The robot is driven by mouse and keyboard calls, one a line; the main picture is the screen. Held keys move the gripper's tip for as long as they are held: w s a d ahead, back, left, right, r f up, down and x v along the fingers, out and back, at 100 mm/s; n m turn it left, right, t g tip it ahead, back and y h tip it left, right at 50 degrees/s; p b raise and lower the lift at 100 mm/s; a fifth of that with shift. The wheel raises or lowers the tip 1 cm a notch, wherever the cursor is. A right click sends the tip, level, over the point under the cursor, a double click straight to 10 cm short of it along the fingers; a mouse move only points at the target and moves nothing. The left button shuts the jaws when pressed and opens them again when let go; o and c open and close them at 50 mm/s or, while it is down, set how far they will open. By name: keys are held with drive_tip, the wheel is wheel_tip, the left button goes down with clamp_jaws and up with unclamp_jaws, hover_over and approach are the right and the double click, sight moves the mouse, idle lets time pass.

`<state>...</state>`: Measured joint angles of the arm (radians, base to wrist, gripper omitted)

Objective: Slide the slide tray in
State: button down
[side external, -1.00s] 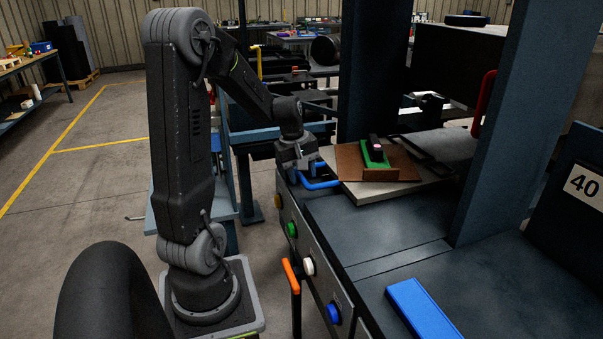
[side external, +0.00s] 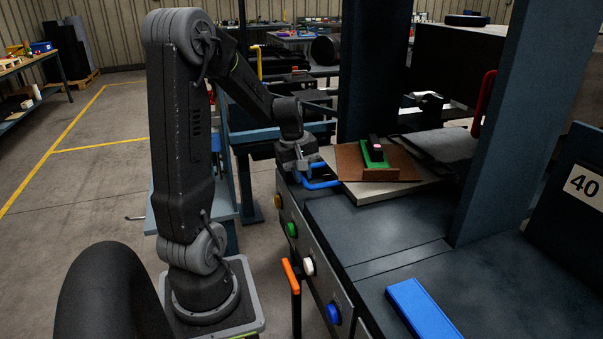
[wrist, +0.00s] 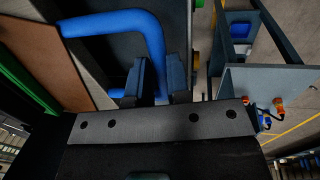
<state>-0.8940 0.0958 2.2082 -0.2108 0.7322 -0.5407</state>
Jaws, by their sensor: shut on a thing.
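The slide tray (side external: 427,187) is a pale plate lying on the press bed. A brown board (side external: 349,163) lies on it, with a green piece (side external: 375,155) and a small dark block with a pink top (side external: 376,143). A blue bar handle (side external: 321,184) sticks out at the tray's left end. My gripper (side external: 303,173) is at this handle. In the wrist view, the fingers (wrist: 157,82) are shut on one leg of the blue handle (wrist: 110,22). The brown board (wrist: 50,55) and a green strip (wrist: 25,85) show at the left there.
Dark blue press columns (side external: 373,75) and (side external: 520,120) stand on either side of the tray. A black press head (side external: 463,65) hangs above and behind it. Coloured buttons (side external: 308,266) line the front panel, near an orange-topped post (side external: 291,275). A blue block (side external: 423,310) lies on the bed's near end.

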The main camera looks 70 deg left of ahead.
sight(402, 155)
drive_tip(key=shift+w, duration=0.15)
drive_tip(key=w, duration=3)
drive_tip(key=c, duration=1.1)
unclamp_jaws()
drive_tip(key=shift+s, duration=0.1)
drive_tip(key=shift+r, duration=0.15)
wheel_tip(402, 155, up, 13)
drive_tip(key=s, duration=0.2)
drive_tip(key=shift+s+r, duration=0.15)
drive_tip(key=shift+s, duration=0.1)
